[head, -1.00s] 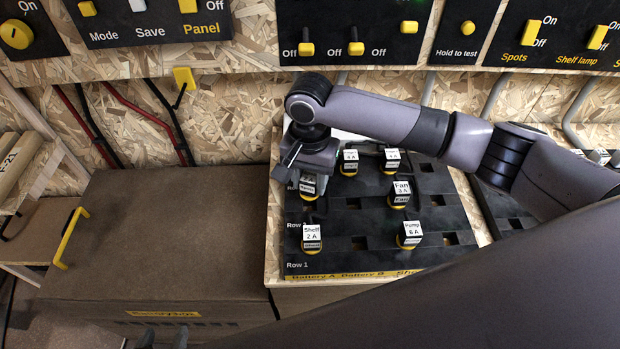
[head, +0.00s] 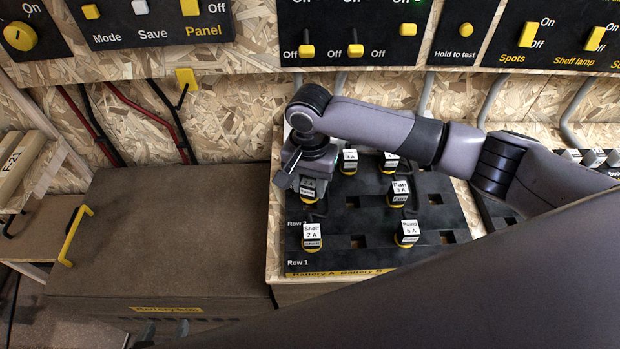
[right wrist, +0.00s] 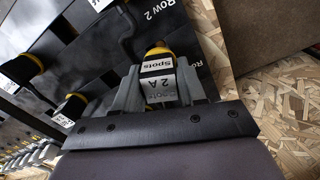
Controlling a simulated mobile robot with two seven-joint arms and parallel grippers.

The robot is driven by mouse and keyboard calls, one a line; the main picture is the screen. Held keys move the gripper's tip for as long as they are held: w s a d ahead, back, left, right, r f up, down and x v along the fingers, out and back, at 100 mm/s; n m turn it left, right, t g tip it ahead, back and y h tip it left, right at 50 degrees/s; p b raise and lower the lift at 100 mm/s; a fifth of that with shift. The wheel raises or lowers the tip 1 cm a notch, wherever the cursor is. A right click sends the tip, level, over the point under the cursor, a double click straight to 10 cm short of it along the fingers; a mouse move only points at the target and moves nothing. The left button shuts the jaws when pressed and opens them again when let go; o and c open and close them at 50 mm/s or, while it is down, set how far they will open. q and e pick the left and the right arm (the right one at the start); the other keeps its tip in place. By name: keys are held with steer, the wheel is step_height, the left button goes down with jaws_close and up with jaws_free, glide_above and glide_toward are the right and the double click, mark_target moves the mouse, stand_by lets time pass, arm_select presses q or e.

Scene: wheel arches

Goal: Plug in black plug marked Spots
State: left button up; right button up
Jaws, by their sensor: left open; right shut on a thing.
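The black plug marked Spots 2 A (right wrist: 158,76) has a white label and a yellow collar. It is between the fingers of my right gripper (right wrist: 158,92), which is shut on it. In the head view this plug (head: 308,188) is at the left edge of the black socket board (head: 333,262), above the Row 2 mark, under my right gripper (head: 303,172). Whether it is in a socket or just above one, I cannot tell. My left gripper (head: 165,333) shows only its fingertips at the bottom edge, apart and empty.
Other plugs stand on the board: Shelf (head: 312,236), Pump (head: 407,232), Fan (head: 399,192) and two behind. Bare slots lie between them. A brown box (head: 160,230) with a yellow handle (head: 74,236) is at left. A switch panel (head: 545,37) runs above.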

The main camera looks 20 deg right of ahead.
steer(key=shift+f, duration=0.3)
stand_by(0.4)
steer(key=shift+f, duration=0.4)
steer(key=shift+f, duration=0.5)
steer(key=shift+f, duration=0.25)
steer(key=shift+f+p, duration=0.1)
steer(key=shift+p, duration=0.65)
stand_by(0.3)
steer(key=o, duration=1.6)
